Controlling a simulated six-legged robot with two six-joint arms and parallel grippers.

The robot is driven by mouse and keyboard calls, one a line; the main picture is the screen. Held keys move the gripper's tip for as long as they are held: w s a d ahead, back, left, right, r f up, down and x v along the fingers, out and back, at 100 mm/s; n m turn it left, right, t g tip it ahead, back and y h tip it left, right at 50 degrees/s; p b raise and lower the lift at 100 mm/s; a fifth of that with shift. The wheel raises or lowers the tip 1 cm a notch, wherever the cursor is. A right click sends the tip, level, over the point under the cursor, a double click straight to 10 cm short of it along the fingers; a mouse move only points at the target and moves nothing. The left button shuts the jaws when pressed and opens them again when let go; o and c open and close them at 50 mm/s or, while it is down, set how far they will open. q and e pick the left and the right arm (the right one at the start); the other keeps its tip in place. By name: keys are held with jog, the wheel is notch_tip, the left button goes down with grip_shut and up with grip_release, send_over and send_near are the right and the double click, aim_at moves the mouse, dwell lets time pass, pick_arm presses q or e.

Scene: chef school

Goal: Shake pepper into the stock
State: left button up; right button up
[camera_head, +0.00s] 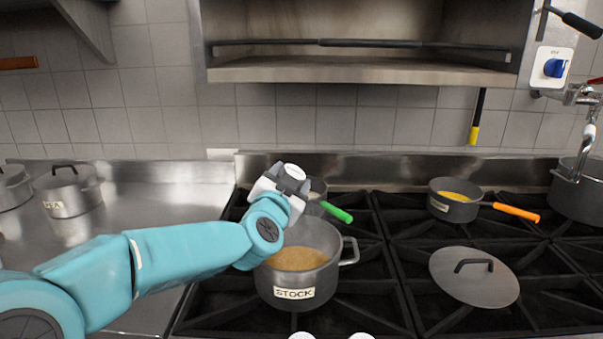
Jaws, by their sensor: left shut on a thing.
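The stock pot (310,277) is a grey metal pot with a STOCK label, standing open on the front left of the hob with brownish-yellow liquid (298,258) in it. My left gripper (284,183) is above the pot's back left rim. It is shut on a small white-topped thing (293,171), which looks like the pepper shaker. The gripper hides most of it, and I see no label on it. I cannot make out any pepper falling. My right gripper is not in view.
A pan with a green handle (337,212) stands behind the stock pot. A pan with an orange handle (455,200) and a lid (474,276) are to the right. A lidded pot (68,190) stands on the left steel counter. A shelf (360,70) hangs above.

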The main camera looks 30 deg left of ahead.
pick_arm(q)
jog(key=m+p, duration=0.1)
jog(key=m, duration=0.2)
jog(key=a+r+m+p, duration=0.1)
jog(key=m+p, duration=0.1)
jog(key=r+m+p, duration=0.1)
jog(key=m+p, duration=0.1)
jog(key=m, duration=0.1)
jog(key=shift+s+a+r+m, duration=0.2)
jog(key=shift+s+m, duration=0.05)
jog(key=shift+m, duration=0.05)
jog(key=m+p, duration=0.2)
jog(key=r+m+p, duration=0.1)
jog(key=m+p, duration=0.2)
jog(key=shift+d+r+p, duration=0.1)
jog(key=shift+p, duration=0.25)
jog(key=shift+m+p, duration=0.65)
jog(key=shift+m, duration=0.75)
